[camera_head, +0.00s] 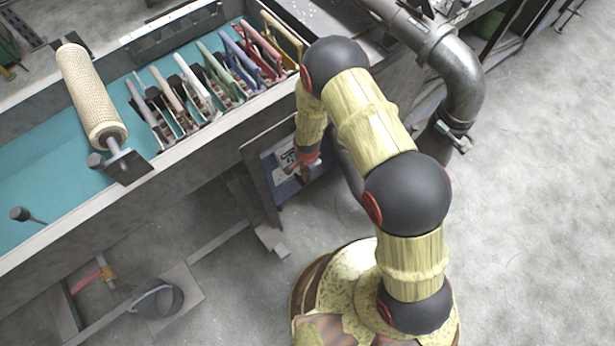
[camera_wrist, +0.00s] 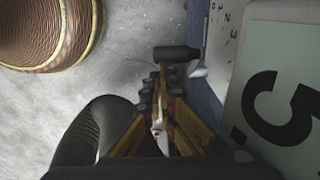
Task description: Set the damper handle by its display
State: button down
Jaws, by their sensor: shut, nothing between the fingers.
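A dark cylindrical grip (camera_wrist: 177,53), which looks like the damper handle, shows in the wrist view just beyond my fingertips. Beside it is a short pale metal piece against the panel. My gripper (camera_wrist: 161,88) is shut and empty, with its tips close to the grip; I cannot tell whether they touch. A pale display (camera_wrist: 285,112) with a large dark 5 fills the right side. A white scale plate (camera_wrist: 223,30) with small numerals, including 2 and 3, lies behind it. In the head view my gripper (camera_head: 307,160) is in front of the blue-edged panel, and the handle is not clear.
A dark pipe (camera_wrist: 100,130) runs close on the left in the wrist view. In the head view, a steel pipe (camera_head: 462,75) bends down behind my arm. A long bench (camera_head: 60,222) with a roller (camera_head: 88,95) and several coloured clamps stands left. The right floor is clear.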

notch_tip(320, 180, up, 13)
jog(key=w+d+p, duration=0.1)
jog(key=d+p, duration=0.1)
jog(key=p, duration=0.3)
jog(key=shift+w, duration=0.2)
jog(key=shift+r, duration=0.1)
dwell(2.0)
